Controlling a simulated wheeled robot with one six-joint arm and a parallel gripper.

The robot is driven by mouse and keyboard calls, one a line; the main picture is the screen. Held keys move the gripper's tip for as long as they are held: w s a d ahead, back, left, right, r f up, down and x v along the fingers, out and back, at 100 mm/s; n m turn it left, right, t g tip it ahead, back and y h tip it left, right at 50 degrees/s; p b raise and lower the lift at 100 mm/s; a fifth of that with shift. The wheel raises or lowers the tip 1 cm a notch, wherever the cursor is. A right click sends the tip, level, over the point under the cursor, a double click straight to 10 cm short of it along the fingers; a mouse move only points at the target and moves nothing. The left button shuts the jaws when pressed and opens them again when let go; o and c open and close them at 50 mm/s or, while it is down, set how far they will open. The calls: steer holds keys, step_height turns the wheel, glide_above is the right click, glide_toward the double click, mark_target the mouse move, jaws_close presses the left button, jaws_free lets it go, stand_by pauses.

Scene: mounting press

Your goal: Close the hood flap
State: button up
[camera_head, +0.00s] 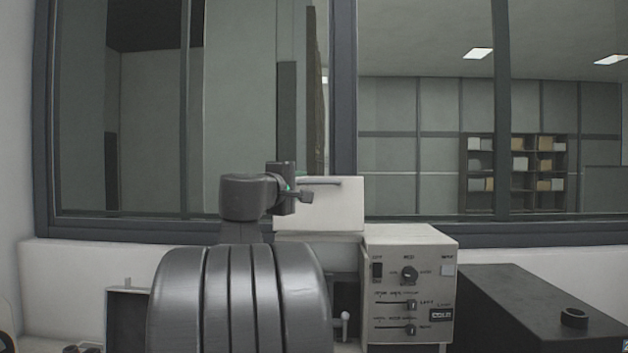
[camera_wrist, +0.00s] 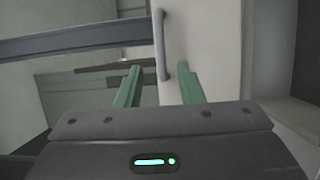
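The hood flap (camera_head: 335,212) is a pale panel standing raised above the press body in the head view. Its grey bar handle (camera_head: 325,184) runs along its upper part. In the wrist view the flap (camera_wrist: 208,40) fills the middle right, with the handle (camera_wrist: 161,42) rising from near the fingertips. My gripper (camera_wrist: 161,72) is open, its two green fingers apart on either side of the handle in the picture. Whether they touch it I cannot tell. In the head view my gripper (camera_head: 303,192) is at the flap's left part, its fingers mostly hidden.
The press's control panel (camera_head: 409,290), with a knob and sliders, is right of my arm. A dark box (camera_head: 530,300) with a black ring (camera_head: 574,318) on top stands at the right. A window is behind. My arm hides much of the press.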

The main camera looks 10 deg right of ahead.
mark_target(317, 182)
steer(key=p+x, duration=0.3)
steer(key=x, duration=0.7)
steer(key=shift+a, duration=0.1)
steer(key=shift+c, duration=0.2)
jaws_close()
